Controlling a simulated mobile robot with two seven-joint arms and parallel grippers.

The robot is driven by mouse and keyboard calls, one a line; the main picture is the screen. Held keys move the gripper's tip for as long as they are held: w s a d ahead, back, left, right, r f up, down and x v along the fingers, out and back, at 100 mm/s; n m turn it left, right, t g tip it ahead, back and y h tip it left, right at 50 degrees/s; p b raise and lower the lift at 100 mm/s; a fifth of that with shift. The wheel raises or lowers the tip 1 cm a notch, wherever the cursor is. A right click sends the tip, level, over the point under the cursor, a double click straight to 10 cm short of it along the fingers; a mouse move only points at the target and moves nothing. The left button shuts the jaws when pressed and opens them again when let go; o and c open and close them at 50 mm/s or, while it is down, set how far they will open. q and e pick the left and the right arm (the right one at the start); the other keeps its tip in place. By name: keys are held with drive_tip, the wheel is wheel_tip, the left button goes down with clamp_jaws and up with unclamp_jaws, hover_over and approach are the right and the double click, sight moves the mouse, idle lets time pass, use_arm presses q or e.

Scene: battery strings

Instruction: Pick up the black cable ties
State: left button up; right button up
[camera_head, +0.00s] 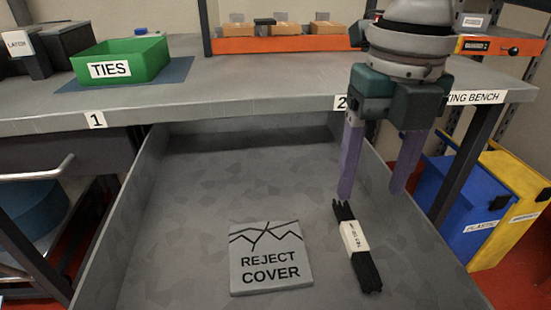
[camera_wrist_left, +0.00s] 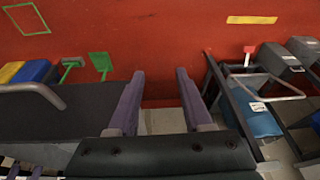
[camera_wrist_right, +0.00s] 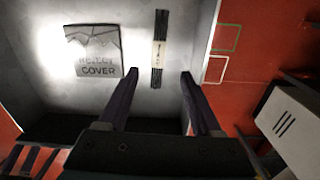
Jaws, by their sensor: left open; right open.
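The black cable ties (camera_head: 368,272) lie as a bundle with a white label band on the floor of the open grey drawer (camera_head: 190,215), right of the grey reject cover plate (camera_head: 270,257). My right gripper (camera_head: 372,194) is open and empty, pointing down above the far end of the bundle. In the right wrist view the bundle (camera_wrist_right: 161,35) lies ahead of the fingertips (camera_wrist_right: 157,75), apart from them. My left gripper (camera_wrist_left: 158,75) is open and empty in the left wrist view, over red and grey floor. It is not in the head view.
A green bin labelled TIES (camera_head: 120,62) stands on a blue mat on the bench (camera_head: 260,85) at the back left. Drawer walls surround the bundle. Blue and yellow bins (camera_head: 462,200) stand right of the drawer. An orange-fronted shelf (camera_head: 285,44) spans the back.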

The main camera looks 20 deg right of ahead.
sight(356, 235)
wheel_tip(356, 235, down, 9)
drive_tip(key=b, duration=0.2)
drive_tip(key=shift+a+b, duration=0.1)
drive_tip(key=shift+b, duration=0.25)
drive_tip(key=shift+c, duration=0.3)
clamp_jaws()
